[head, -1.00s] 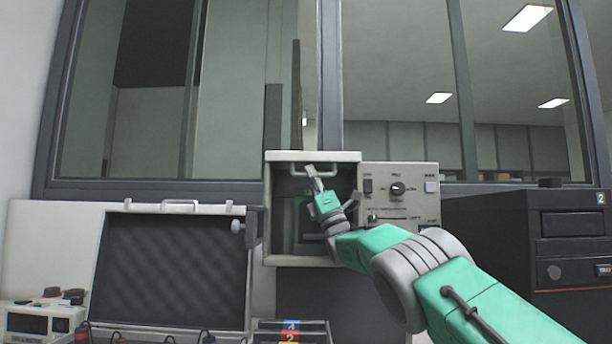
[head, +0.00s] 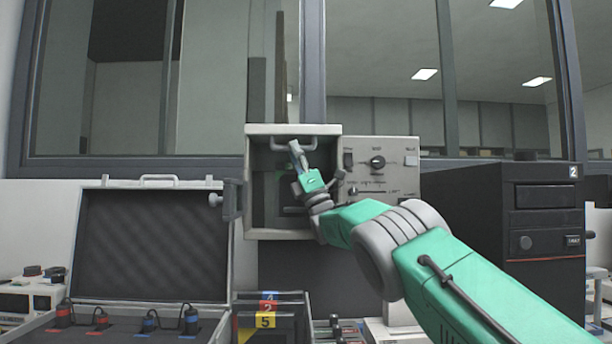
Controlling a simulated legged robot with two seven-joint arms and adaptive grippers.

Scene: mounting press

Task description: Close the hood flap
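The mounting press has a light grey hood (head: 248,170) with a dark, open-looking interior. My green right arm hides the hood's lower right corner. My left gripper is not in view.
A control panel (head: 395,178) with a knob adjoins the hood's right side. A black cabinet (head: 470,200) stands farther right. An open case (head: 150,245) with a dark foam lid is at the left, and numbered dark boxes (head: 268,325) are below the hood.

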